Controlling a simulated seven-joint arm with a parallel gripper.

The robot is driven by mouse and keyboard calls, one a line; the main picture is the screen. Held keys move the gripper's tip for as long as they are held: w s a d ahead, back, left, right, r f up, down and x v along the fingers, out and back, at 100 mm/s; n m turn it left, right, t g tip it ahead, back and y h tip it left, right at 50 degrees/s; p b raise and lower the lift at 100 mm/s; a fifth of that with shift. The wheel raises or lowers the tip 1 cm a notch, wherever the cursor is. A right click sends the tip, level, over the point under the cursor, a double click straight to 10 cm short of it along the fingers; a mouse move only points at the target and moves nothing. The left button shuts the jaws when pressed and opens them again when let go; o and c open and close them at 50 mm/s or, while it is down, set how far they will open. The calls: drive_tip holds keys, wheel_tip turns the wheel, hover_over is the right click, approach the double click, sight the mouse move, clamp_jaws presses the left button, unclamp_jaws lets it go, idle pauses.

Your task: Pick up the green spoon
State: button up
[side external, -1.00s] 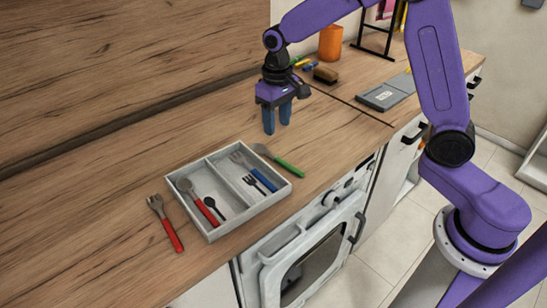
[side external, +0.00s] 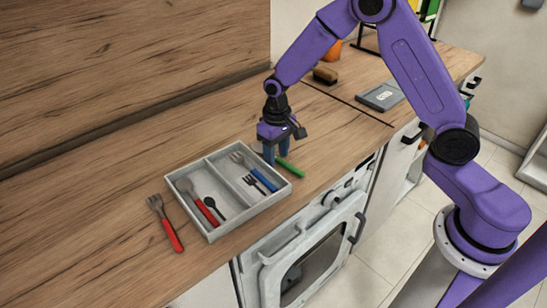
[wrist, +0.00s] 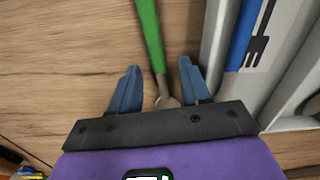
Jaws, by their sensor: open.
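The green spoon lies on the wooden counter just beside the grey cutlery tray; its green handle (side external: 290,168) shows in the side view. In the wrist view the green handle (wrist: 149,35) runs up from between my fingers, and part of the grey metal end shows near the gripper body. My gripper (side external: 275,155) is low over the spoon, its blue fingers pointing down and hiding the metal end in the side view. In the wrist view my gripper (wrist: 157,82) is open, one finger on each side of the spoon, with a gap on both sides.
The cutlery tray (side external: 212,233) stands close beside the spoon and holds red, blue and black cutlery. A red-handled fork (side external: 168,230) lies on the counter left of it. A brown brush (side external: 325,75) and a grey device (side external: 381,96) lie farther back. The counter behind the tray is clear.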

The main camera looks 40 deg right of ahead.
clamp_jaws()
